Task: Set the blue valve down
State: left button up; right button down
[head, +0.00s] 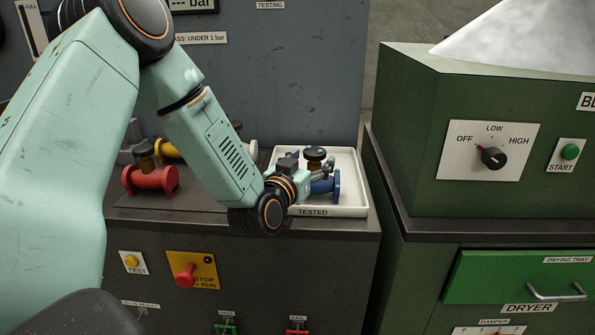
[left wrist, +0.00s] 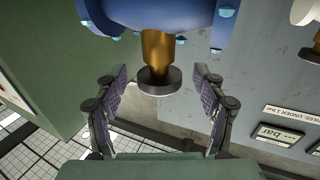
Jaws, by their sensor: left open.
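The blue valve (head: 327,186) is at the white tray (head: 350,208) labelled TESTED, upright with its dark handwheel on top. It seems to rest on the tray floor, though my gripper hides part of its base. My left gripper (head: 320,172) is beside the valve's upper part, coming from the left. In the left wrist view the two fingers of my left gripper (left wrist: 160,90) stand apart. The brass stem and black handwheel of the blue valve (left wrist: 205,18) lie between them, with a visible gap on each side. My right gripper is not in view.
A red valve (head: 150,179) and a yellow valve (head: 167,150) stand left on the bench; a pale valve (head: 251,149) is partly behind my arm. The green dryer cabinet (head: 430,130) rises right of the tray. A grey panel (head: 290,80) stands behind.

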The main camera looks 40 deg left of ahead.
pick_arm(q)
jog(key=s+d+p, duration=0.2)
jog(key=s, duration=0.8)
jog(key=s+d+f+m+g+h, duration=0.15)
jog(key=s+d+f+g, duration=0.25)
jog(key=f, duration=0.5)
jog(key=s+d+f+m+g+h, duration=0.1)
jog(key=s+d+f+g+h, duration=0.2)
jog(key=f, duration=0.5)
jog(key=s+d+f+g, duration=0.1)
jog(key=s+f+g, duration=0.2)
jog(key=s, duration=0.5)
jog(key=s+d+f+g+y, duration=0.1)
jog(key=s+f+g, duration=0.3)
jog(key=s+f, duration=0.2)
jog(key=s+d+f+g, duration=0.2)
jog(key=s+f, duration=0.3)
jog(key=s, duration=0.4)
jog(key=shift+s+n+g+y, duration=0.35)
jog(key=shift+n+g, duration=0.1)
jog(key=shift+g, duration=0.35)
